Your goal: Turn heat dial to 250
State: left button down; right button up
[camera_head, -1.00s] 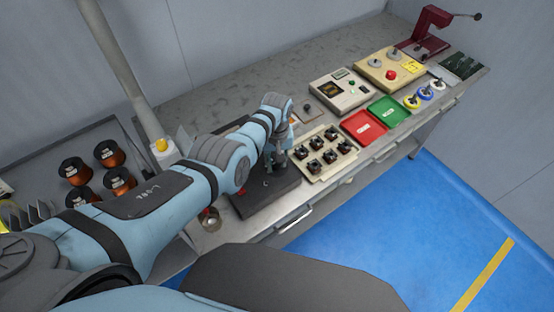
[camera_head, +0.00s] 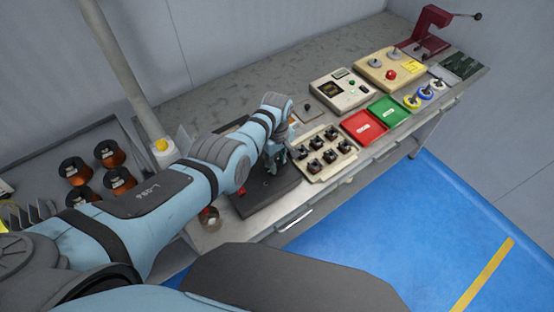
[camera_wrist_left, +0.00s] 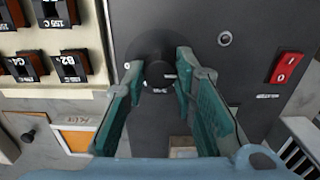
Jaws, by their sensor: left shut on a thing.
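The heat dial (camera_wrist_left: 158,72) is a dark round knob on a dark grey panel (camera_wrist_left: 225,80) in the left wrist view. Small white marks sit beside it, too small to read, so its setting cannot be told. My left gripper (camera_wrist_left: 160,78) has its two green fingers on either side of the knob, shut on it. In the head view my left gripper (camera_head: 273,158) is over the dark machine (camera_head: 268,198), and the arm and wrist hide the dial there. My right gripper is out of view.
A red rocker switch (camera_wrist_left: 285,68) is on the same panel. Red (camera_head: 363,128) and green (camera_head: 389,110) trays lie further right. The back of the bench (camera_head: 235,95) is clear.

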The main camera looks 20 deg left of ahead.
aim_at(277, 163)
pick_arm(q)
jog(key=shift+s+f, duration=0.25)
jog(key=c, duration=1.3)
grip_release()
jog(key=shift+w+r, duration=0.1)
jog(key=shift+w, duration=0.05)
jog(key=shift+r, duration=0.15)
jog(key=shift+w+r, duration=0.1)
jog(key=shift+r, duration=0.2)
notch_tip(277, 163, up, 11)
